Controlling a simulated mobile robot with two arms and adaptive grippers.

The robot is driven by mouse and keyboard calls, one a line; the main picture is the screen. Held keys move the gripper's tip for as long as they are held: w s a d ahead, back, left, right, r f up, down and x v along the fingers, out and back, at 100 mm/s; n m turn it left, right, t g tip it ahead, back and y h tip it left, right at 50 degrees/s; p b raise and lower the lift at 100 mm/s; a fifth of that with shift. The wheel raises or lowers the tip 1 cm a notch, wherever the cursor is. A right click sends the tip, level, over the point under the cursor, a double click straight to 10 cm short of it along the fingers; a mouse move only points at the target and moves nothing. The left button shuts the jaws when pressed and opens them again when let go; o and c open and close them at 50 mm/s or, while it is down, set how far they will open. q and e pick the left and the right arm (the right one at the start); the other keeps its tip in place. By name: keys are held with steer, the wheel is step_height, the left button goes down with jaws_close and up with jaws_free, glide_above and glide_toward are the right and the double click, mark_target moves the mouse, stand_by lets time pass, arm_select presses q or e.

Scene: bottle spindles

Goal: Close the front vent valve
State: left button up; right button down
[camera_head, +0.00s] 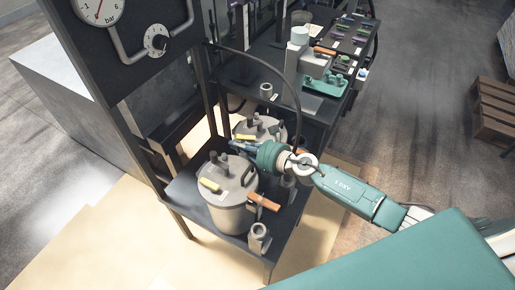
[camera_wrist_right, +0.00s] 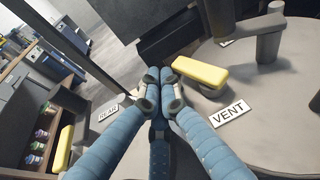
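My left gripper is out of view.
A similar rear pot (camera_head: 248,127) with a yellow lever stands close behind, partly hidden by my gripper. A dark frame post (camera_head: 150,170) stands left. A small grey cylinder (camera_head: 259,238) is at the shelf's front corner. A "REAR" label (camera_wrist_right: 108,113) shows in the wrist view.

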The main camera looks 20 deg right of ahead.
stand_by(0.9)
steer(key=v, duration=1.2)
steer(key=shift+r, duration=0.1)
